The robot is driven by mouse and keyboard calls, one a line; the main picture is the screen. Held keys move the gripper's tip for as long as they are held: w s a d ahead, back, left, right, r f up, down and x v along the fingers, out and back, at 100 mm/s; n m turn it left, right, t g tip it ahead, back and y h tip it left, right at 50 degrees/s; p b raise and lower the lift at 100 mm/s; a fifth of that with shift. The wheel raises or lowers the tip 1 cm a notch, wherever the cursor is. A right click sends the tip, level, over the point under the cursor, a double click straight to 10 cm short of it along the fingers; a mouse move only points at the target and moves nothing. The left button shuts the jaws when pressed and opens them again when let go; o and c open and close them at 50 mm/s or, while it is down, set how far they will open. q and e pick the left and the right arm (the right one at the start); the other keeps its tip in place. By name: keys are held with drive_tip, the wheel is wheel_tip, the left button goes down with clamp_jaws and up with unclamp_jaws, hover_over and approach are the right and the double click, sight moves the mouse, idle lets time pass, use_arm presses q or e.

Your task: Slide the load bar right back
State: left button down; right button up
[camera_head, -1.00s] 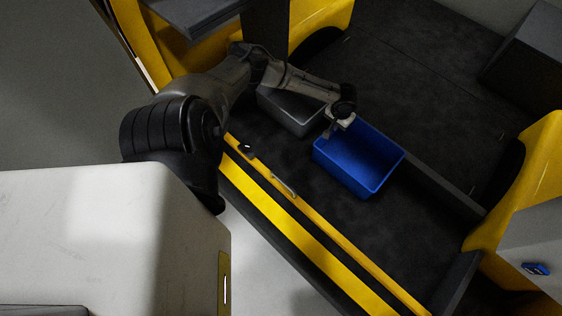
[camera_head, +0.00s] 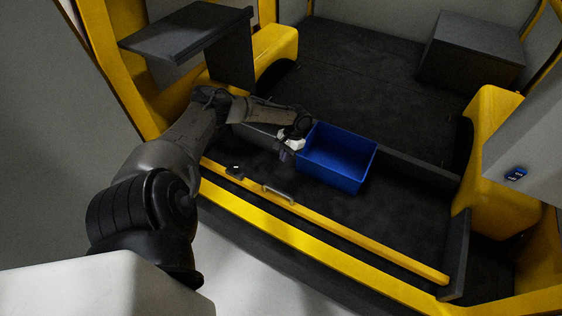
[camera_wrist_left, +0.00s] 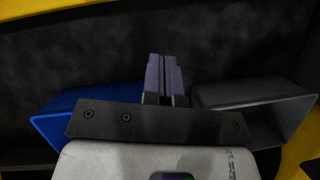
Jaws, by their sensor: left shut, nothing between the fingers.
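A slim yellow bar (camera_head: 345,234) with a grey handle (camera_head: 279,194) runs along the near edge of the dark cargo floor. A low dark beam (camera_head: 415,166) stands behind and right of the blue bin. I cannot tell for certain which is the load bar. My left gripper (camera_head: 292,141) is over the gap between the blue bin (camera_head: 358,181) and the grey bin (camera_head: 253,138); its fingertips are hard to see there. In the left wrist view its fingers (camera_wrist_left: 165,72) are together and empty, with the blue bin left and the grey bin right. My right gripper is out of view.
A small dark latch (camera_head: 235,172) sits on the yellow bar. A dark shelf (camera_head: 188,32) overhangs at the upper left. A dark box (camera_head: 471,49) stands at the back right.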

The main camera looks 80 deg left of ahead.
sight(268, 186)
use_arm(q)
drive_tip(key=s+d+f, duration=0.4)
drive_tip(key=s+f, duration=0.2)
drive_tip(key=f, duration=0.1)
drive_tip(key=shift+f, duration=0.2)
idle(0.4)
drive_tip(key=s+d+p, duration=0.1)
drive_tip(key=p, duration=0.1)
drive_tip(key=s+d+p, duration=0.1)
drive_tip(key=p, duration=0.1)
drive_tip(key=shift+s+d+r, duration=0.1)
drive_tip(key=shift+s+r, duration=0.05)
drive_tip(key=shift+r, duration=0.15)
drive_tip(key=shift+s+d+f, duration=0.2)
drive_tip(key=shift+d, duration=0.05)
drive_tip(key=shift+f, duration=0.1)
